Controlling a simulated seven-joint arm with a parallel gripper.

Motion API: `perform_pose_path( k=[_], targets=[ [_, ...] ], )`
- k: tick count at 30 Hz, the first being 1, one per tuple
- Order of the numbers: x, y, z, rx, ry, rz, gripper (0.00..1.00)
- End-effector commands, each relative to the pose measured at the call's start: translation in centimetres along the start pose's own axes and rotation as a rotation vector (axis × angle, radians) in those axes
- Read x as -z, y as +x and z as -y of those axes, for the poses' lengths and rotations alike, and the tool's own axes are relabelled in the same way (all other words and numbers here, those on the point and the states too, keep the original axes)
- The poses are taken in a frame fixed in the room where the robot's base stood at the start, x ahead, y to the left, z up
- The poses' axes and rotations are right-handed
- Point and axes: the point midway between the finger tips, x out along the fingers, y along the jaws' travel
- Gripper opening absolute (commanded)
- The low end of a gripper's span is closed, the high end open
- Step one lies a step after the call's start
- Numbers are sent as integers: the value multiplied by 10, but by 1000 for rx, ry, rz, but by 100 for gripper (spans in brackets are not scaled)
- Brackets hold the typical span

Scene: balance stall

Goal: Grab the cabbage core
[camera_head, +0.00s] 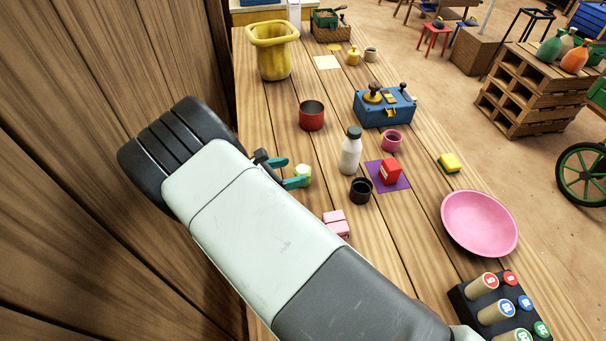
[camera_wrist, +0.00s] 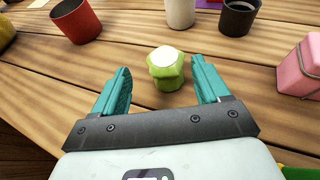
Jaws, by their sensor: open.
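The cabbage core (camera_wrist: 166,72) is a small pale green piece with a whitish top, standing on the wooden table. In the wrist view it is centred just beyond and between the fingertips. My gripper (camera_wrist: 161,82) is open, its two teal fingers apart with nothing held between them. In the head view my gripper (camera_head: 290,174) reaches in low over the table from the left, and the cabbage core (camera_head: 303,171) shows at its fingertips, partly hidden by them.
A red cup (camera_head: 312,116), white bottle (camera_head: 351,151), black cup (camera_head: 361,191) and pink box (camera_head: 336,222) stand around the core. A purple mat (camera_head: 402,183) with a red box (camera_head: 389,171) and a pink plate (camera_head: 479,223) lie to the right. A wooden wall is on the left.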

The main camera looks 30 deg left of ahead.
Motion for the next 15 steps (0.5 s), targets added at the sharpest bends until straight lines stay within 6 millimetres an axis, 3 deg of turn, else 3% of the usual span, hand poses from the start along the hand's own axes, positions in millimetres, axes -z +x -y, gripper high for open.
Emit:
perform_pose_path(
  k=[15],
  targets=[
    [0, 62, 7, 5, 4, -1, 75]
  ],
)
